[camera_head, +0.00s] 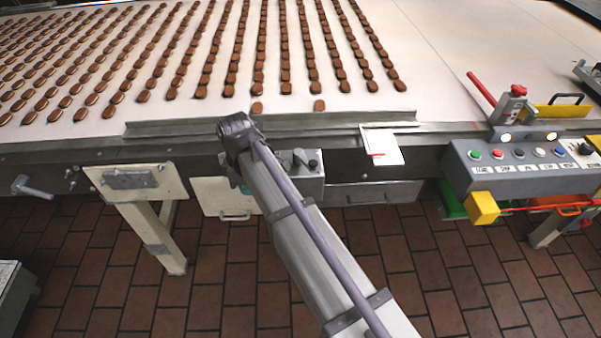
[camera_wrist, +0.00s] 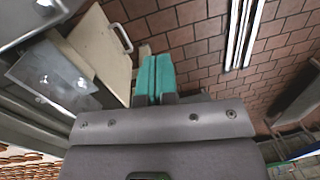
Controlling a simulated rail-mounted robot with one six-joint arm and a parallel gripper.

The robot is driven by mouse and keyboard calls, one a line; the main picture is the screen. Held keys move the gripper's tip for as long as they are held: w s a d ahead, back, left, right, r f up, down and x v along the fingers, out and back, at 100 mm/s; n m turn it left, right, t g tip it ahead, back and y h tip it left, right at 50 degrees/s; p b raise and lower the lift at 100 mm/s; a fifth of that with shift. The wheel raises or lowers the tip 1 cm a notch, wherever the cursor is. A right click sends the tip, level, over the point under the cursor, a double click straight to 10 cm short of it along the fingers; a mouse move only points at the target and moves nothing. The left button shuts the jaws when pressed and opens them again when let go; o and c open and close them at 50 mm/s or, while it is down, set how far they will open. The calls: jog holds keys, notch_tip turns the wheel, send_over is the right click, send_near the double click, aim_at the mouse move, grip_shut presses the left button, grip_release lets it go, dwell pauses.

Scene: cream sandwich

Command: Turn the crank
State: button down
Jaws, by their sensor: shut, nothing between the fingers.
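A grey crank-like handle (camera_head: 32,188) sticks out from the conveyor's side at the far left in the head view. A small grey box (camera_head: 308,186) near the middle of the conveyor's front carries a short lever and a dark knob. I cannot tell for sure which of them is the crank. My gripper (camera_wrist: 154,78) shows teal fingers pressed together and empty in the wrist view. It points toward the floor and a cream panel (camera_wrist: 97,55), which is left of the fingers. In the head view my own arm hides most of the gripper.
The conveyor (camera_head: 440,60) carries rows of brown sandwiches. A cream leg plate (camera_head: 165,185) stands left of my arm. A control box (camera_head: 520,178) with several buttons, a yellow block (camera_head: 482,208) and a red lever (camera_head: 481,88) are at right. The brick floor is mostly clear.

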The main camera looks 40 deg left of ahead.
jog(key=s+f+n+t+h+b, duration=0.1)
jog(key=s+n+t, duration=0.2)
jog(key=s+t, duration=0.1)
jog(key=w+d+r+n+t+h, duration=0.2)
jog(key=w+r+n+t, duration=0.2)
jog(key=r+t, duration=0.35)
jog(key=b, duration=0.5)
send_near(296, 166)
jog(key=d+f, duration=0.1)
jog(key=d, duration=0.4)
jog(key=shift+t, duration=0.25)
jog(key=w, duration=0.3)
jog(key=w+d, duration=0.1)
jog(key=w, duration=0.1)
jog(key=shift+r, duration=0.2)
jog(key=shift+s+a+y, duration=0.1)
jog(key=shift+y, duration=0.2)
